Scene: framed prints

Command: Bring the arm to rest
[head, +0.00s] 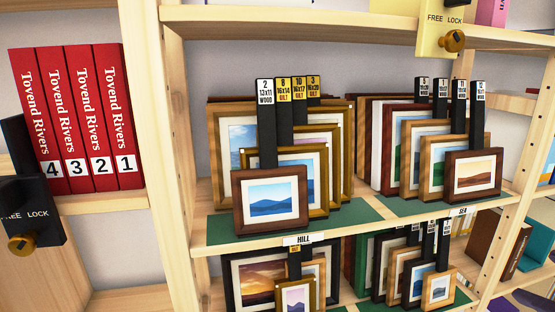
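Neither of my grippers nor any part of my arms shows in the head view. The framed prints stand in rows on a wooden shelf unit. The front left print (270,201) has a brown frame and a blue hill picture. The front right print (473,176) has a brown frame and an orange picture. Black label tabs (265,120) rise among the left prints, and similar tabs (480,105) rise among the right ones. Whether anything is held cannot be seen.
Red books (75,120) numbered 4, 3, 2, 1 stand at the left beside a black FREE/LOCK block (30,215) with a brass knob. A yellow FREE/LOCK block (440,30) is at the top right. More prints (295,297) fill the lower shelf. A wooden upright (150,130) separates the bays.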

